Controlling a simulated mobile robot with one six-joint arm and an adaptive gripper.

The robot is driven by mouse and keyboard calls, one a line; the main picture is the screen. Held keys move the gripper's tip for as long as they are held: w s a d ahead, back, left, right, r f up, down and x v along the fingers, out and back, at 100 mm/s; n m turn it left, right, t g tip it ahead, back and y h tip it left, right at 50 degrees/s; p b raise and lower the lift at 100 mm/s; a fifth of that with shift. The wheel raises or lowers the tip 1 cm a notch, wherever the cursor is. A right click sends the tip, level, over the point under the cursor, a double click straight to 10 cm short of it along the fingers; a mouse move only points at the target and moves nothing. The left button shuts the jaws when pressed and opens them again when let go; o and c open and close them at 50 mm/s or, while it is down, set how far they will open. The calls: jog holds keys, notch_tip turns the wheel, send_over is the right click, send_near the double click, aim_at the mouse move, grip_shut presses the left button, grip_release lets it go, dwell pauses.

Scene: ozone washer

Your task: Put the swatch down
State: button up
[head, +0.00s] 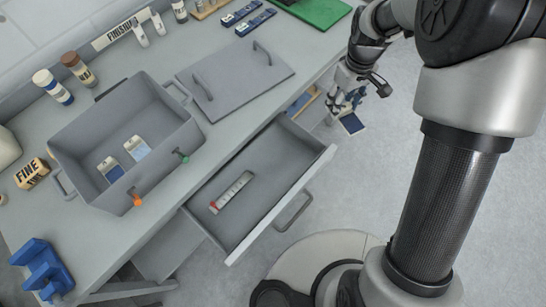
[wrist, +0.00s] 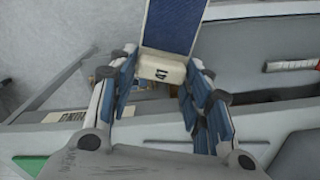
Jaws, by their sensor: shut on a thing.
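The swatch (head: 352,124) is a dark blue piece of cloth with a cream tag end. My gripper (head: 346,98) is shut on it and holds it over the floor side of the bench, right of the open drawer. In the wrist view the blue swatch (wrist: 172,25) points away from my gripper (wrist: 160,75), with its cream end between the fingers. Two other swatches, one dark blue (head: 110,170) and one lighter blue (head: 138,149), lie inside the grey open washer box (head: 75,131) on the bench.
An open drawer (head: 310,165) holds a pale strip with a red end (head: 233,192). A flat grey lid (head: 230,85) with handles lies on the bench. Bottles, a FINE block (head: 31,174), a blue stand (head: 42,268) and a green mat (head: 313,10) stand around the bench.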

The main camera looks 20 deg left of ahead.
aim_at(280, 149)
jog(key=s+a+n, duration=0.2)
jog(key=s+a, duration=0.2)
jog(key=a, duration=0.3)
jog(key=s+a+n, duration=0.2)
jog(key=s+a, duration=0.3)
jog(key=a, duration=0.3)
jog(key=f+b, duration=0.2)
jog(key=f, duration=0.4)
jog(key=f+b, duration=0.2)
jog(key=f, duration=0.4)
jog(key=f+b, duration=0.1)
jog(key=f, duration=0.6)
jog(key=shift+w+d+b, duration=0.1)
jog(key=shift+w+b, duration=0.25)
jog(key=shift+b, duration=0.05)
jog(key=shift+f, duration=0.15)
jog(key=shift+f, duration=0.15)
jog(key=o, duration=1)
jog(key=shift+c, duration=0.2)
notch_tip(280, 149, up, 12)
jog(key=p, duration=0.4)
jog(key=shift+r, duration=0.25)
